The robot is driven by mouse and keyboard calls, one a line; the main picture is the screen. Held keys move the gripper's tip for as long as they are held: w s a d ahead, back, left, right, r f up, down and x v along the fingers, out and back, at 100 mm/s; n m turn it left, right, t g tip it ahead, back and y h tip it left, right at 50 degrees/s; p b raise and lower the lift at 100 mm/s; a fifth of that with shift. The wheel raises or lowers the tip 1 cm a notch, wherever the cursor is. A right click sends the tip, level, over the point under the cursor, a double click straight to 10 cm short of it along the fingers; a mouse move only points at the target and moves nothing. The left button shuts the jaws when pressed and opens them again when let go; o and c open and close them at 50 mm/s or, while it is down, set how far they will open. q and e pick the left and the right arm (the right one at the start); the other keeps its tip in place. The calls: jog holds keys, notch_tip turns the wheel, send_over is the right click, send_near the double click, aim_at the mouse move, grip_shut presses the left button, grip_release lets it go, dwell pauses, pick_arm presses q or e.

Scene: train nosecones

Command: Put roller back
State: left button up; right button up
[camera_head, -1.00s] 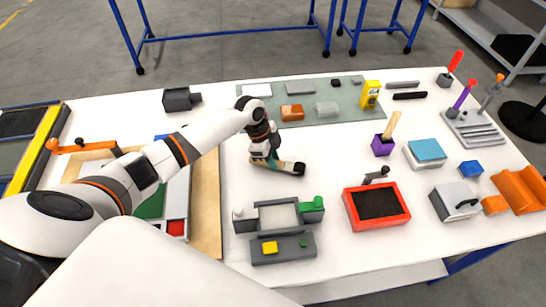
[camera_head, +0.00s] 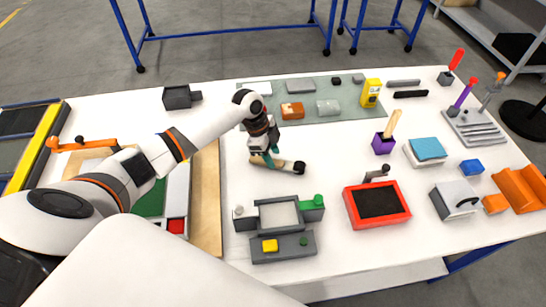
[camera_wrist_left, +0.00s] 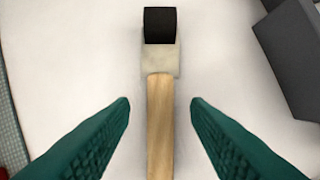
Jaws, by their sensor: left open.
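The roller has a wooden handle and a black cylinder (camera_head: 299,167) at one end. It lies on the white table with the cylinder toward the right in the head view. In the left wrist view its handle (camera_wrist_left: 160,125) runs up the middle, with a pale metal-like collar and the black cylinder at the top. My left gripper (camera_head: 268,157) is just above the handle, pointing down. Its teal fingers (camera_wrist_left: 160,110) are open on either side of the handle, with gaps on both sides. My right gripper is out of view.
A red-framed tray (camera_head: 349,208) with a black pad lies to the right. A dark grey fixture (camera_head: 244,226) stands in front. A grey-green mat (camera_head: 345,94) with small blocks lies behind. A tool rack (camera_head: 476,128) stands far right. Table around the roller is clear.

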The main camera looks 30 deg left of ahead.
pick_arm(q)
jog(key=w+b+v, duration=0.1)
jog(key=v, duration=0.9)
jog(key=shift+s+r, duration=0.25)
jog(key=shift+s, duration=0.25)
jog(key=shift+a, duration=0.1)
